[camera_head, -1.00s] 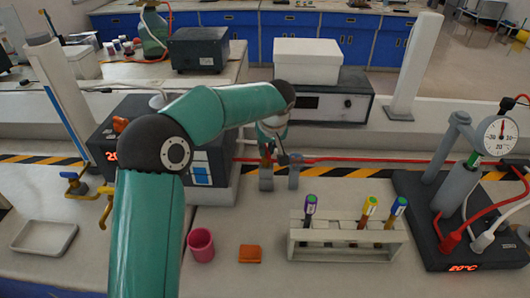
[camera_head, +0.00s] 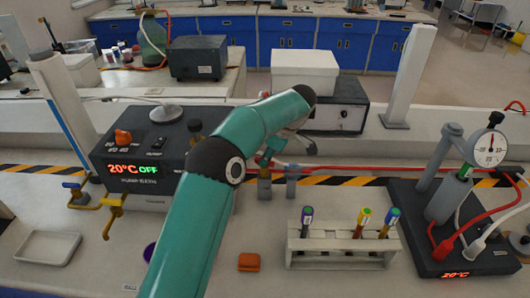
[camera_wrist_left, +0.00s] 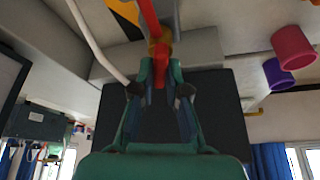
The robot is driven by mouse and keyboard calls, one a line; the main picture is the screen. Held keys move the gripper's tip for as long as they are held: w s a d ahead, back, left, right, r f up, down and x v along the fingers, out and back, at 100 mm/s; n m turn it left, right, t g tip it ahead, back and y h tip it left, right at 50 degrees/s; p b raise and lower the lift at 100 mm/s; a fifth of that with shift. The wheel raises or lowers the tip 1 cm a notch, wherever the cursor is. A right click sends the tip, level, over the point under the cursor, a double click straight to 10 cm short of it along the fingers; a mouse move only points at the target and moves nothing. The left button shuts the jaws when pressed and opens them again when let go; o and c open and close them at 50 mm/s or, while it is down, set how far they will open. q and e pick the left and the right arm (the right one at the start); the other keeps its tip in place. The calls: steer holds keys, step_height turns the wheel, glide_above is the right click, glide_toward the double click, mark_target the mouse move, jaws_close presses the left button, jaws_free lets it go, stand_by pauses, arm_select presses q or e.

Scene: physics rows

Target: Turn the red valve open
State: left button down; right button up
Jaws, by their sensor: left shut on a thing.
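The red valve handle (camera_wrist_left: 159,77) shows in the left wrist view between the fingers of my left gripper (camera_wrist_left: 161,82). The gripper is shut on it. In the head view my left gripper (camera_head: 271,156) is at the valve, just above two small grey posts (camera_head: 264,187) on the bench. There the handle is mostly hidden by the gripper and wrist, so its angle cannot be read. A red line (camera_head: 345,162) runs right from the valve along the back of the bench. My right gripper is not in view.
A heater box (camera_head: 140,170) stands left, with yellow taps (camera_head: 112,210) and a white tray (camera_head: 47,247) nearby. A tube rack (camera_head: 335,258), an orange block (camera_head: 248,262) and a gauge stand (camera_head: 440,205) stand in front and right. My arm partly hides a purple cup (camera_head: 148,252).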

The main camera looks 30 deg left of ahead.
arm_select(q)
steer(key=shift+a+r+n+g+p, duration=0.15)
steer(key=shift+n+g+p, duration=0.25)
steer(key=shift+n+p, duration=0.7)
steer(key=shift+n+g+h+p, duration=0.3)
steer(key=shift+n+p, duration=0.35)
steer(key=shift+n, duration=0.05)
steer(key=shift+f, duration=0.2)
steer(key=c, duration=1.2)
jaws_free()
steer(key=shift+s, duration=0.1)
steer(key=shift+r, duration=0.1)
